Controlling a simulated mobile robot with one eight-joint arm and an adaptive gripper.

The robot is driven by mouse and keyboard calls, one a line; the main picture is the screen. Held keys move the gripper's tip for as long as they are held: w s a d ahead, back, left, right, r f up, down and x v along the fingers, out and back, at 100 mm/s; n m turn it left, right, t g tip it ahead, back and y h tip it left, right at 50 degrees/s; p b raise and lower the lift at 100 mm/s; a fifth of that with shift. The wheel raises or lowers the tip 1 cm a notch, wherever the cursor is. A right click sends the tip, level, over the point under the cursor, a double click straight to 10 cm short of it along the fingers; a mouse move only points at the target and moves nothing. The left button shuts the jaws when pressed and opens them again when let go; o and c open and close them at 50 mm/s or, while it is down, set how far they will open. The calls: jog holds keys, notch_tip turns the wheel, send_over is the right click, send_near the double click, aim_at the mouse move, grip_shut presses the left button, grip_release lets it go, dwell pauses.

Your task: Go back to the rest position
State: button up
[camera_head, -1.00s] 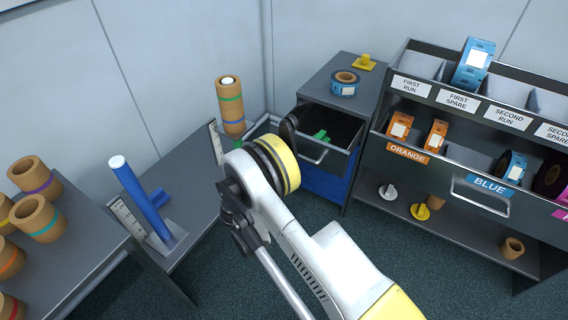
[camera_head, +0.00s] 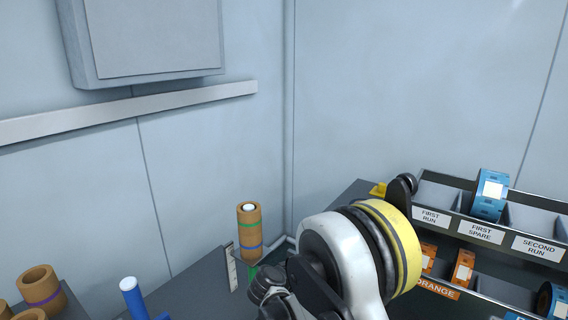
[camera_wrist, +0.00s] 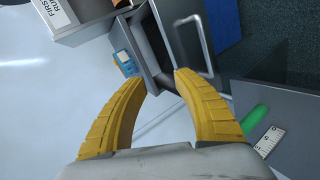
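My gripper (camera_wrist: 160,82) shows in the wrist view with its two yellow fingers spread apart and nothing between them. Past the fingertips lie the open drawer (camera_wrist: 187,40) and a blue roll (camera_wrist: 126,63). In the head view my arm fills the lower middle and right, and the gripper's fingers are hidden. A bare blue post (camera_head: 133,299) stands further left.
The label rack (camera_head: 480,232) at right holds a blue roll (camera_head: 490,195) and orange rolls (camera_head: 463,268). Loose brown cores (camera_head: 41,287) stand at lower left. A grey wall box (camera_head: 155,40) and a rail (camera_head: 130,110) are on the wall. A ruler (camera_wrist: 269,140) shows in the wrist view.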

jog(key=s+d+r+m+g+y, duration=0.1)
jog(key=s+d+r+m+y, duration=0.1)
jog(key=s+d+r, duration=0.4)
jog(key=s+d+r+m+g+y, duration=0.2)
jog(key=s+d+r, duration=0.1)
jog(key=s+r, duration=0.5)
jog(key=s+r+m+y, duration=0.2)
jog(key=s+m+y, duration=0.1)
jog(key=s, duration=1.6)
jog(key=shift+s+d+m, duration=0.35)
jog(key=shift+s+m, duration=0.05)
jog(key=shift+m, duration=0.3)
